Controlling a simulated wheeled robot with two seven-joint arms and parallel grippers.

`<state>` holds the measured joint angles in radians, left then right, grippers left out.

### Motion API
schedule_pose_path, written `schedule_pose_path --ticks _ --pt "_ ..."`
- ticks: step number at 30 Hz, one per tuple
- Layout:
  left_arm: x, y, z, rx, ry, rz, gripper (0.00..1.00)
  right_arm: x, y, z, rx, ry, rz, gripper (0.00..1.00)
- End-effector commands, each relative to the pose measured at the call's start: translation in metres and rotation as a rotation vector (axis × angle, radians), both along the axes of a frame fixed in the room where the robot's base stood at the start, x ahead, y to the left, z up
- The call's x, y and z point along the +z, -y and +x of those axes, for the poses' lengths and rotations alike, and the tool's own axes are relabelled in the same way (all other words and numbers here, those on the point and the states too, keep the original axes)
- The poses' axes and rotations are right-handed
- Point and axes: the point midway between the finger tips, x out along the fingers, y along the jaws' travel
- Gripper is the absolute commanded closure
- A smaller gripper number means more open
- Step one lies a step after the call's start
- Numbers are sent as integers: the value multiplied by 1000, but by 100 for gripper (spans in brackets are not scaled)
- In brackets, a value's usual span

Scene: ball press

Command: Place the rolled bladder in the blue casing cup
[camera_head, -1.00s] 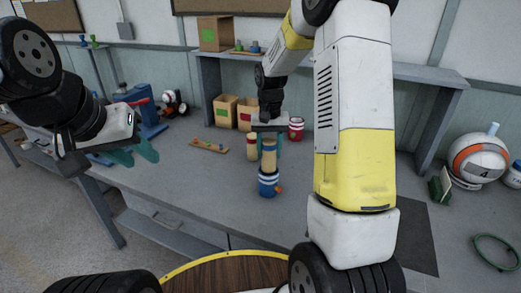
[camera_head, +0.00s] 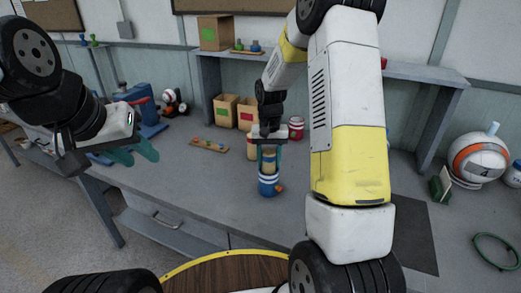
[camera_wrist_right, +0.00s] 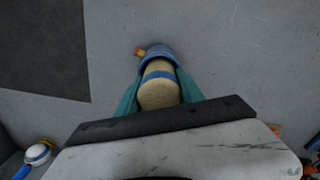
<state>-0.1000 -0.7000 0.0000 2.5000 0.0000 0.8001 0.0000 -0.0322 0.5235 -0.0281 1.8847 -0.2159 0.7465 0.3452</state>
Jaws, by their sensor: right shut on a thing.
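The blue casing cup (camera_head: 267,186) with white bands stands upright on the workbench. My right gripper (camera_head: 269,165) points down just above it and is shut on the tan rolled bladder (camera_head: 269,157). The bladder's lower end meets the cup's mouth; how deep it sits is hidden. In the right wrist view the tan bladder (camera_wrist_right: 159,95), with a blue band, lies between the teal fingers, and the blue cup (camera_wrist_right: 157,52) shows beyond it. A second tan roll (camera_head: 251,148) stands behind, partly hidden by the gripper. My left gripper (camera_head: 138,153) is held over the left side of the bench, its fingers apart and empty.
A red-and-white striped cup (camera_head: 296,128) stands behind my right gripper. Cardboard boxes (camera_head: 226,110) and a wooden peg strip (camera_head: 209,145) are at the back. A blue press (camera_head: 150,120) stands at the left. The bench front around the cup is mostly clear.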

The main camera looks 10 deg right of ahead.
Motion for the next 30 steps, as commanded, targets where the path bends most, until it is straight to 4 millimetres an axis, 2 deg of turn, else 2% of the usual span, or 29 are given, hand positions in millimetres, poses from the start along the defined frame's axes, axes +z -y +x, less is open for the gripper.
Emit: schedule_pose_path --ticks 2,3,5,6,15,19,23,30 --pt "0 0 0 0 0 0 64 0 0 0 0 0 0 96" --pt "0 0 0 0 0 0 64 0 0 0 0 0 0 48" --pt "0 0 0 0 0 0 64 0 0 0 0 0 0 36" --pt "0 0 0 0 0 0 64 0 0 0 0 0 0 34" --pt "0 0 0 0 0 0 64 1 0 0 0 0 0 34" --pt "0 0 0 0 0 0 64 12 0 0 -1 2 0 34" --pt "0 0 0 0 0 0 64 36 0 1 0 5 0 34" --pt "0 0 0 0 0 0 64 91 0 1 0 4 -1 34"
